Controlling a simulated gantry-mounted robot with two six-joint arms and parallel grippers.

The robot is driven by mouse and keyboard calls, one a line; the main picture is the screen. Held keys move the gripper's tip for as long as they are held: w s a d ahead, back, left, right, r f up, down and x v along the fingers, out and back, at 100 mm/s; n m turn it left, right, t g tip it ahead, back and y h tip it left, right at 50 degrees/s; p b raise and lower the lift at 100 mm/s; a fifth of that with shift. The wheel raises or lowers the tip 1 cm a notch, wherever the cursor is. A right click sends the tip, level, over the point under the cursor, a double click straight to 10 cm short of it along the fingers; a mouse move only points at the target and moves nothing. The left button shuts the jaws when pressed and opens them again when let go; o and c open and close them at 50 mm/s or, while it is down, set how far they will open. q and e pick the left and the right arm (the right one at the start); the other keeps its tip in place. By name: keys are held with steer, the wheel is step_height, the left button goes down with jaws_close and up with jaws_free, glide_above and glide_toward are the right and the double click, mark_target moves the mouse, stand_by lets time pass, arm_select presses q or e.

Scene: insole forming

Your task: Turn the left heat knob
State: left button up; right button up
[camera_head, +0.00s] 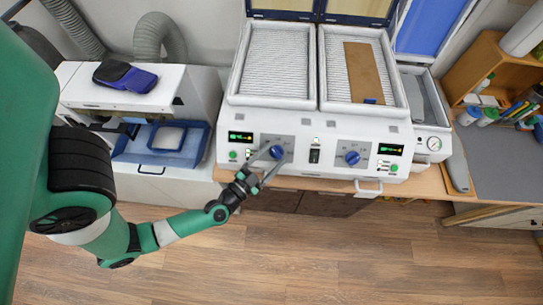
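The left heat knob (277,152) is a blue dial on a grey plate on the front panel of the white forming machine (318,128). My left gripper (268,157) reaches in from the left, with its fingers spread at the knob. One finger runs above and left of the knob and the other below it. I cannot tell whether the fingers touch it. The right heat knob (352,158) is a similar blue dial farther right, with nothing at it. My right gripper is not in view.
The machine has two white trays, the right one holding a brown board (367,73). A handle (369,188) sticks out at the lower right front. A blue tray (162,143) stands at the left. Wooden shelves (492,68) with bottles stand at the right. The floor in front is clear.

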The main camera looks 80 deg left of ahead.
arm_select(q)
steer(key=c, duration=1)
steer(key=shift+w+d+n+g+y+p, duration=0.2)
steer(key=shift+n+g+y+p, duration=0.1)
steer(key=shift+n+y+p, duration=0.5)
steer(key=shift+c, duration=0.2)
steer(key=shift+d+f+n+g+y, duration=0.1)
steer(key=shift+n+g+y, duration=0.2)
steer(key=shift+n+y, duration=0.5)
steer(key=n, duration=0.1)
steer(key=n+g+y, duration=0.2)
steer(key=shift+w+d+f+n+b, duration=0.1)
steer(key=shift+w+f+n+b, duration=0.1)
steer(key=shift+f+n+b, duration=0.15)
steer(key=n+g+y+b, duration=0.1)
steer(key=n+g+y, duration=0.2)
steer(key=n, duration=0.1)
steer(key=shift+w+b, duration=0.15)
steer(key=shift+b, duration=0.2)
steer(key=shift+d+r+n+g+y+b, duration=0.1)
steer(key=shift+n+g+y+b, duration=0.25)
steer(key=shift+n+g, duration=0.7)
